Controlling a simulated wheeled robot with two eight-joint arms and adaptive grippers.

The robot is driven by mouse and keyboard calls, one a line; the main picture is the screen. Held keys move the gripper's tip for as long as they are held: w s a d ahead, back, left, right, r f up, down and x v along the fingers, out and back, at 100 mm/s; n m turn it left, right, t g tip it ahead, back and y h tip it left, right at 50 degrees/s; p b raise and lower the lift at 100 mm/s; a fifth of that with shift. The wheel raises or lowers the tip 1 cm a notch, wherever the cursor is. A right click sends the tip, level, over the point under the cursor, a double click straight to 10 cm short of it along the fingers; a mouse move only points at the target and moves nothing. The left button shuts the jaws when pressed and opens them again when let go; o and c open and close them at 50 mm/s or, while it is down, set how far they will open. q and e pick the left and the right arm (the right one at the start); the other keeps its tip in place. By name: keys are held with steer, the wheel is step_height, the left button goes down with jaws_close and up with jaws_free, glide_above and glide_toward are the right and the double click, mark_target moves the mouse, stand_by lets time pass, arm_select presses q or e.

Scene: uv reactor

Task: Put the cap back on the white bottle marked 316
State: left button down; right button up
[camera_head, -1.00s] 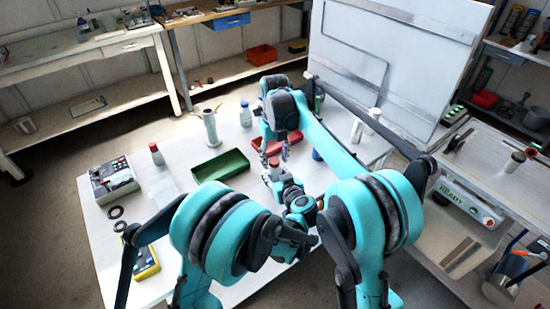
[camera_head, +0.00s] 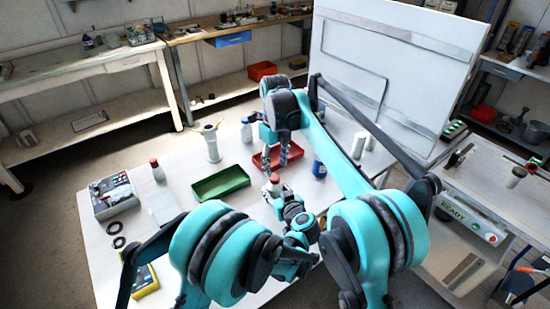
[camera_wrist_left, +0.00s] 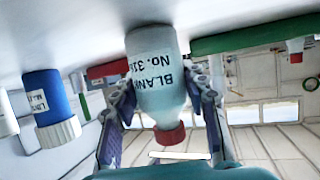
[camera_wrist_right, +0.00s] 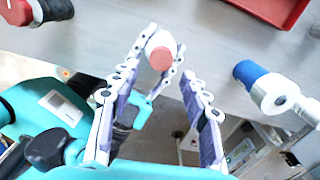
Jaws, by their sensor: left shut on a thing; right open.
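The white bottle marked 316 (camera_wrist_left: 157,80) stands upright on the white table; its label reads upside down in the left wrist view. A red cap (camera_wrist_left: 170,137) sits on its neck; I cannot tell how tightly. The cap also shows in the head view (camera_head: 275,178) and from above in the right wrist view (camera_wrist_right: 161,58). My left gripper (camera_wrist_left: 158,92) is shut around the bottle's body, one finger on each side; it also shows in the head view (camera_head: 273,191). My right gripper (camera_wrist_right: 155,78) is open and empty above the cap, apart from it.
A blue bottle with a white cap (camera_head: 319,169) stands right of the bottle, near a red tray (camera_head: 291,154). A green tray (camera_head: 220,183) and another red-capped bottle (camera_head: 157,172) are to the left. White cylinders (camera_head: 358,146) stand at the right.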

steer(key=n, duration=0.4)
steer(key=shift+r+n, duration=0.2)
steer(key=shift+n, duration=0.2)
steer(key=n, duration=0.4)
steer(key=shift+r+n, duration=0.15)
steer(key=shift+n, duration=0.25)
steer(key=n, duration=0.4)
steer(key=shift+w+r+n, duration=0.1)
steer(key=shift+r+n, duration=0.1)
steer(key=shift+n, duration=0.2)
steer(key=n, duration=0.4)
steer(key=shift+r+n, duration=0.2)
steer(key=shift+n, duration=0.1)
steer(key=n, duration=0.5)
steer(key=shift+a+r, duration=0.1)
steer(key=shift+r, duration=0.05)
steer(key=n, duration=0.4)
steer(key=shift+r+n, duration=0.2)
steer(key=shift+n, duration=0.2)
steer(key=n, duration=0.4)
steer(key=shift+r, duration=0.15)
steer(key=n, duration=0.6)
steer(key=shift+w+r+n, duration=0.1)
steer(key=shift+r+n, duration=0.15)
steer(key=shift+n, duration=0.05)
